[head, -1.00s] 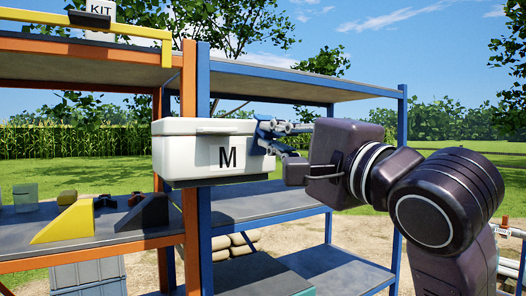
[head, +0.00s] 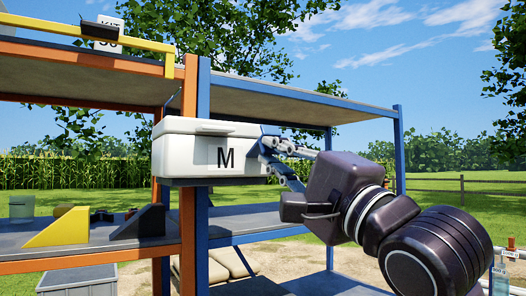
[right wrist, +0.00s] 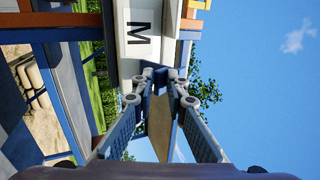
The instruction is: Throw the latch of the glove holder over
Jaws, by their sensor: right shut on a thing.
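The glove holder is a white box marked M (head: 190,155), fixed at the blue post of the shelf in the head view. It also shows upside-sideways in the right wrist view (right wrist: 138,62). Its latch (head: 263,137) is a small blue piece at the box's right end, partly hidden by my fingers. My right gripper (head: 272,154) is at that end, shut on the latch, with the fingers coming from the right. In the right wrist view the right gripper (right wrist: 163,76) has dark blue between its fingertips. How far over the latch stands is unclear. My left gripper is out of view.
Orange and blue shelf racks stand around the box; the upper blue-framed shelf (head: 290,92) runs above my fingers. A yellow wedge (head: 58,228) and a dark wedge (head: 140,224) sit on the left shelf. Open air lies right of the box.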

